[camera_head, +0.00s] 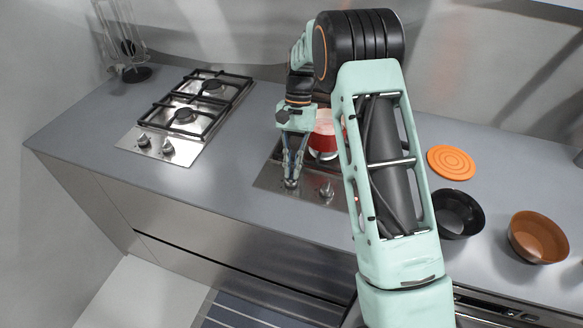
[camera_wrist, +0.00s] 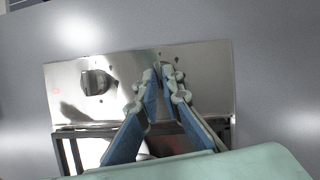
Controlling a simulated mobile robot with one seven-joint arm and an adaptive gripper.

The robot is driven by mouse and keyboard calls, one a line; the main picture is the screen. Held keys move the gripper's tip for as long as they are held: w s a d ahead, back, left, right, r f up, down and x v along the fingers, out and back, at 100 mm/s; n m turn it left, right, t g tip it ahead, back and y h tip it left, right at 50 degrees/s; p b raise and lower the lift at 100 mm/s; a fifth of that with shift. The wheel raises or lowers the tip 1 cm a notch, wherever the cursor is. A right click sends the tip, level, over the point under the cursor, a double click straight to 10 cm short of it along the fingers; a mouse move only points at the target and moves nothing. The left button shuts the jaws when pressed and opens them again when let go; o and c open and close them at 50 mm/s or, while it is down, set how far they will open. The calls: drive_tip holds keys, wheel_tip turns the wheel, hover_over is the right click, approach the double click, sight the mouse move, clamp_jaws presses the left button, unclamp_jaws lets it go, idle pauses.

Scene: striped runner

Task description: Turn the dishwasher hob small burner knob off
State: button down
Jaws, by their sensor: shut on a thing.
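The steel hob (camera_head: 268,178) in the middle of the counter has two knobs along its front edge. My gripper (camera_head: 291,178) points down at the left one, and its fingertips are shut on that knob, which they mostly hide. In the wrist view my gripper (camera_wrist: 160,72) has its blue-padded fingers close together over this knob, near the edge of the steel plate (camera_wrist: 215,75). The other knob (camera_head: 326,190) stands free to the right; it also shows at the left in the wrist view (camera_wrist: 97,82). The knob's turned angle cannot be told.
A red pot (camera_head: 323,136) stands on the hob just behind my gripper, partly hidden by my arm. A second hob (camera_head: 187,152) with black grates is at the left. An orange trivet (camera_head: 451,162), a black bowl (camera_head: 459,214) and a brown bowl (camera_head: 538,238) are at the right.

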drive_tip(key=shift+m, duration=0.7)
drive_tip(key=shift+y, duration=0.3)
drive_tip(key=c, duration=2.1)
unclamp_jaws()
drive_tip(key=shift+d, duration=0.1)
drive_tip(key=v, duration=1.2)
drive_tip(key=shift+s, duration=0.2)
